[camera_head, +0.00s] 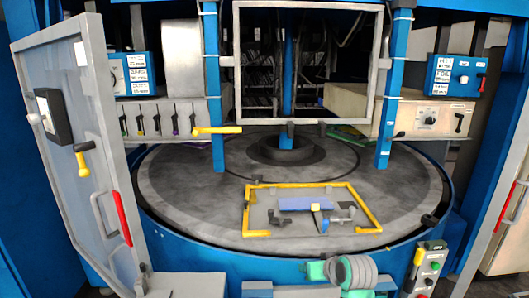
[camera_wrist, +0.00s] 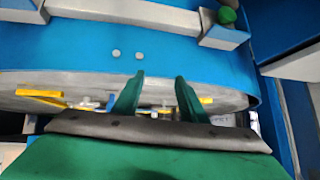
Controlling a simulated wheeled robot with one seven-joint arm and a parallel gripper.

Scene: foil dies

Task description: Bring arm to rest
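My gripper (camera_wrist: 160,76) shows in the wrist view as two green fingers standing apart, with nothing held between them. Past the fingers, that view shows the blue rim wall (camera_wrist: 200,55) of the machine and part of the grey round table. In the head view, a green and grey part at the bottom, right of centre, looks like my arm; it is in front of the table's front rim. No fingertips can be made out there.
The round table (camera_head: 180,190) carries a yellow-cornered frame (camera_head: 247,210) with a blue bar (camera_head: 305,204) inside. A grey door (camera_head: 75,140) stands open at left. A button box (camera_head: 427,265) is at lower right. A grey framed window (camera_head: 237,70) stands over the table.

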